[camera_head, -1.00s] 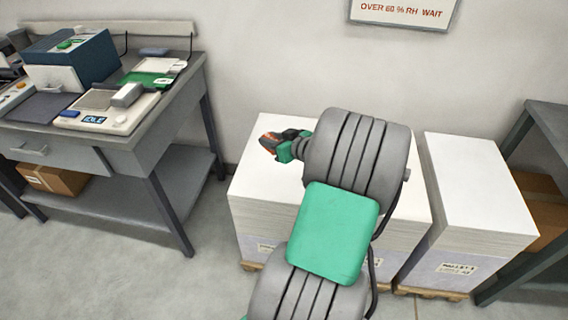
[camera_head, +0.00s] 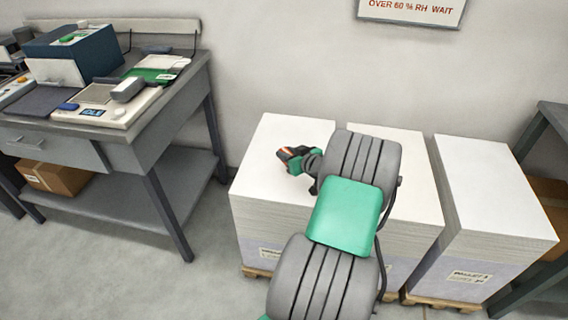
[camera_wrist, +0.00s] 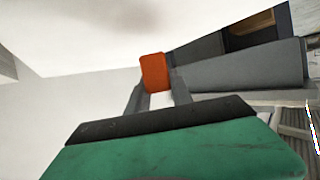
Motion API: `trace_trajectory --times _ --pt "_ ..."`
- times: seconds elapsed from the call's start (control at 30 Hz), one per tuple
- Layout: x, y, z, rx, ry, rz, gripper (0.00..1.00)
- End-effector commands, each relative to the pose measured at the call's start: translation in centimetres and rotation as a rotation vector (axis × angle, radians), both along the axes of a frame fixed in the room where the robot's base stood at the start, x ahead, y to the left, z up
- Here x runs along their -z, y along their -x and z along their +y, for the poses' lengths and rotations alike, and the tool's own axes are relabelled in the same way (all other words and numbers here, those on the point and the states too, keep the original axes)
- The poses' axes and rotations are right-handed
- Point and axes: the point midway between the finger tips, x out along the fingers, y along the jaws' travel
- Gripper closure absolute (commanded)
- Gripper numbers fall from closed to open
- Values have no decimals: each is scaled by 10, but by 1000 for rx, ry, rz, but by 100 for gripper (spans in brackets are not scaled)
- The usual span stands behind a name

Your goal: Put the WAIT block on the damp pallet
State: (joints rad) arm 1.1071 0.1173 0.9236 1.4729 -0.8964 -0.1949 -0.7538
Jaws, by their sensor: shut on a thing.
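The orange-red block (camera_wrist: 154,70) sits between the fingertips of my gripper (camera_wrist: 157,92) in the wrist view; no lettering on it is readable. In the head view my gripper (camera_head: 287,155) is shut and appears over the left paper stack (camera_head: 262,145), with only a little orange showing. Its height above the paper is hard to tell. Three white paper stacks stand on wooden pallets: left, middle (camera_head: 415,170) partly behind my arm, and right (camera_head: 485,185). Their front labels are too blurred to tell which pallet is damp.
A wall sign (camera_head: 410,8) reads "OVER 60 % RH WAIT". A grey bench (camera_head: 165,115) with a blue box and a display device (camera_head: 95,108) stands at left. A dark shelf (camera_head: 553,125) stands at far right. The stack tops look bare; floor is open in front of the bench.

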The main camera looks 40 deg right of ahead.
Motion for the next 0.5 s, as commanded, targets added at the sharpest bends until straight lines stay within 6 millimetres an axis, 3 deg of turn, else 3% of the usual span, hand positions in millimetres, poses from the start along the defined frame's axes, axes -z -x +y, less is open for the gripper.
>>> trace_trajectory --times 0.13,0.27,0.5 --pt "16 -12 6 -2 -2 0 100" --pt "41 -10 4 0 -3 1 100" --pt "43 -10 4 0 1 -1 100"
